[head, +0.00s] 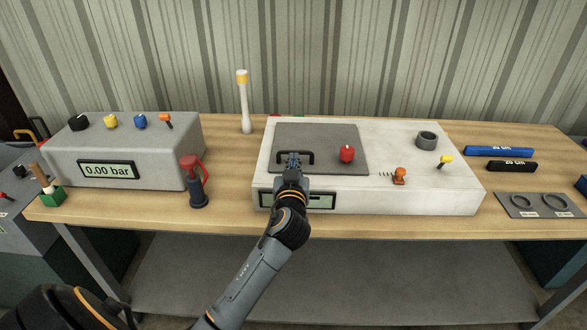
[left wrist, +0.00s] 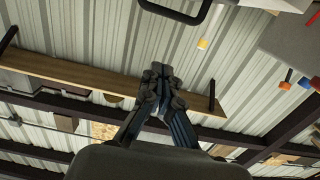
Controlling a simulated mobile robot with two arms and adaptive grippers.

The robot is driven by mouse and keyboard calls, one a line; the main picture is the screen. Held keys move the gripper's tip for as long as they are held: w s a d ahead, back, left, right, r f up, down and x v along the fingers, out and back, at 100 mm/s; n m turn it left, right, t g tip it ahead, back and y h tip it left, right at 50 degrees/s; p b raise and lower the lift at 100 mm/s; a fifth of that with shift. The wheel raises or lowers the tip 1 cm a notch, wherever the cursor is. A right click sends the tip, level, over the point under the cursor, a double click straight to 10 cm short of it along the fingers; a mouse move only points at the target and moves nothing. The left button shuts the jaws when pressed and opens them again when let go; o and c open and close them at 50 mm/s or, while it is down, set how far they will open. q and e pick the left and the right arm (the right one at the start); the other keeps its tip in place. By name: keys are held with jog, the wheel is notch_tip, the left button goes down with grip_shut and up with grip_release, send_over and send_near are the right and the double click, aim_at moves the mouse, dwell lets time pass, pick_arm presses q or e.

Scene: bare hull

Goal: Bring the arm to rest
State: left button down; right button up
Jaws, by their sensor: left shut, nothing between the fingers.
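My left arm reaches up from the bottom of the head view. Its gripper (head: 292,158) is over the front of the white box (head: 440,185), by the black handle (head: 310,157) on the box's grey plate (head: 330,133). In the left wrist view the fingertips (left wrist: 160,72) are together with nothing between them, and a dark handle (left wrist: 175,10) shows at the top, apart from the fingers. My right gripper is in neither view.
A grey box (head: 185,150) with a 0.00 bar display stands left on the wooden bench (head: 225,215), with a red-and-blue pump-like object (head: 196,182) beside it. A white yellow-topped stick (head: 244,105) stands behind. Blue (head: 498,151) and black (head: 511,166) bars lie right.

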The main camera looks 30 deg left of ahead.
pick_arm(q)
jog(key=s+d+f+m+g+h, duration=0.2)
jog(key=s+d+f+g, duration=0.15)
jog(key=s+f, duration=0.45)
jog(key=s+d+f+m+g+h, duration=0.1)
jog(key=s+d+f+g+h, duration=0.2)
jog(key=s+f, duration=0.45)
jog(key=s+d+f+m+g+h, duration=0.25)
jog(key=s+d, duration=0.25)
jog(key=s, duration=0.4)
jog(key=s+d+f+m+g+h, duration=0.25)
jog(key=s+d, duration=0.25)
jog(key=s, duration=0.5)
notch_tip(320, 180, down, 26)
jog(key=s+g, duration=0.1)
jog(key=g, duration=0.1)
jog(key=s+a+f, duration=0.2)
jog(key=s+f, duration=1.5)
jog(key=shift+a+m+g+y, duration=0.25)
jog(key=shift+m+g+y, duration=0.05)
jog(key=shift+g+y, duration=0.1)
